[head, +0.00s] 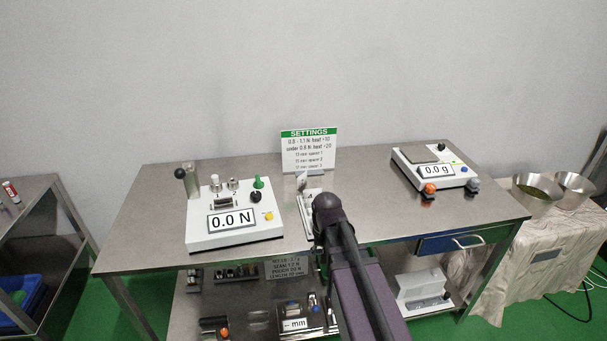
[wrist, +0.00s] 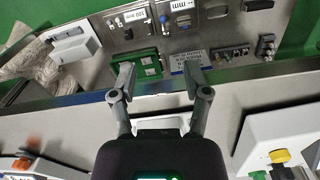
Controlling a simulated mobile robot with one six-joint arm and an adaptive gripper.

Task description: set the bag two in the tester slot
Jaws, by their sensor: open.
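The tester (head: 235,241) is a white box at the left of the steel table, reading 0.0 N. Two small metal posts marked 1 and 2 stand on it, with a dark slotted part (head: 223,203) below them. A corner of the tester (wrist: 247,150) shows at the lower right in the wrist view. I cannot pick out bag two in either view. My gripper (wrist: 160,84) is open, with nothing seen between its fingertips. It is over the table's middle, right of the tester; in the head view my arm hides it.
A white device (head: 306,218) stands at mid-table, partly behind my arm. A settings sign (head: 309,151) stands behind it. A scale (head: 436,172) reading 0.0 g is at the right. The lower shelf (head: 253,297) holds several small items. Bare tabletop (head: 365,190) lies before the scale.

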